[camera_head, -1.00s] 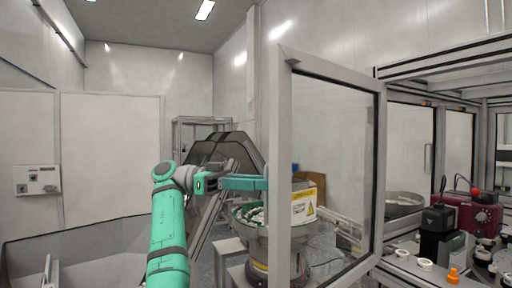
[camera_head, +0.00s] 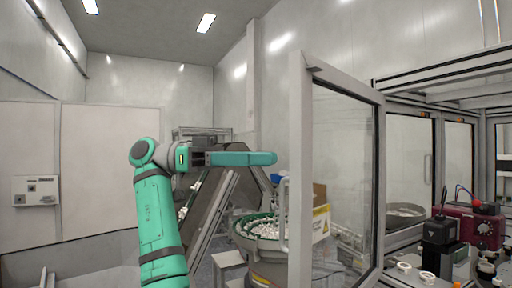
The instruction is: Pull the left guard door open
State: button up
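The left guard door (camera_head: 301,180) is a clear panel in a pale grey frame. It stands swung out from the machine cell, with its free edge towards me and the cell opening to its right. A slim upright handle (camera_head: 282,212) shows at the left of its free edge. My gripper (camera_head: 274,158), with teal fingers, is just left of the upper free edge, above the handle. A small gap shows between the fingertips and the frame in the picture. The fingers overlap from this side, so their opening is hidden. Nothing shows held in them.
A bowl feeder (camera_head: 262,232) with white caps stands behind and left of the door. An inclined conveyor (camera_head: 215,205) rises behind my arm. Right of the door, the cell holds a dark red box (camera_head: 474,228) and small fixtures. A grey bin (camera_head: 60,262) is at lower left.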

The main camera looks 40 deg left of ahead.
jog(key=s+d+r, duration=0.2)
jog(key=s, duration=0.2)
jog(key=shift+s+d+r, duration=0.2)
jog(key=shift+s+d, duration=0.15)
jog(key=shift+s, duration=0.05)
